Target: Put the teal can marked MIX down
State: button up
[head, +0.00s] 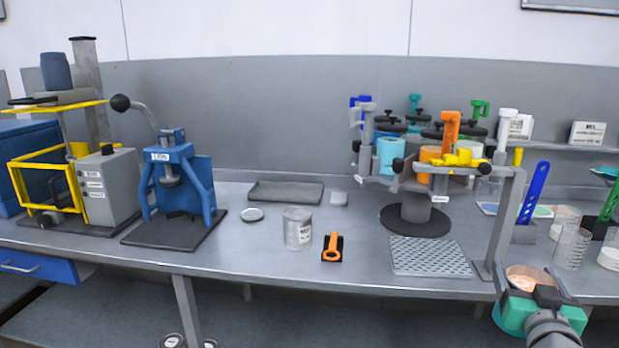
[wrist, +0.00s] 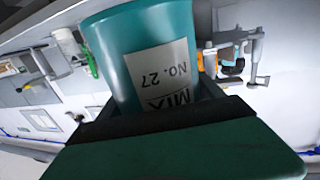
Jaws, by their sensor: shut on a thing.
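The teal can marked MIX (wrist: 135,40) fills the middle of the wrist view, its label "MIX No. 27" upside down there. In the head view the can (head: 528,279) is at the lower right, its open top showing pinkish-orange contents. My gripper (head: 545,298) is shut on the can and holds it near the front edge of the bench (head: 350,270). A dark green finger with a black pad crosses the wrist view below the can and hides its lower part.
A carousel (head: 415,215) with colored cans and clamps stands left of the can, a perforated mat (head: 435,257) before it. A clear jar (head: 298,228) and orange-handled tool (head: 333,246) sit mid-bench. Clear beakers (head: 571,248) and a blue paddle (head: 535,192) stand behind the can.

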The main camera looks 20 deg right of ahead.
jog(key=shift+s+d+f, duration=0.1)
jog(key=shift+d+f, duration=0.2)
jog(key=shift+f, duration=0.05)
jog(key=shift+w+f+p, duration=0.3)
jog(key=shift+w+f, duration=0.15)
jog(key=shift+w, duration=0.2)
jog(key=w+a+f+n+t+y+p, duration=0.2)
jog(key=w+a+f+n+y+p, duration=0.15)
jog(key=w+a, duration=0.5)
jog(key=w+a+f+n+t+y+p, duration=0.2)
jog(key=w+a+f+y, duration=0.15)
jog(key=w+a, duration=0.55)
jog(key=w+a+n+y+p, duration=0.1)
jog(key=w+a+n+y, duration=0.1)
jog(key=a, duration=0.6)
jog(key=w+a+n+y+p, duration=0.2)
jog(key=a+y, duration=0.3)
jog(key=a, duration=0.3)
jog(key=w+a+n+y+p, duration=0.1)
jog(key=w+a+n+y, duration=0.1)
jog(key=a, duration=0.7)
jog(key=shift+w+y, duration=0.7)
jog(key=shift+w, duration=0.05)
jog(key=shift+a+n, duration=0.1)
jog(key=shift+n, duration=0.25)
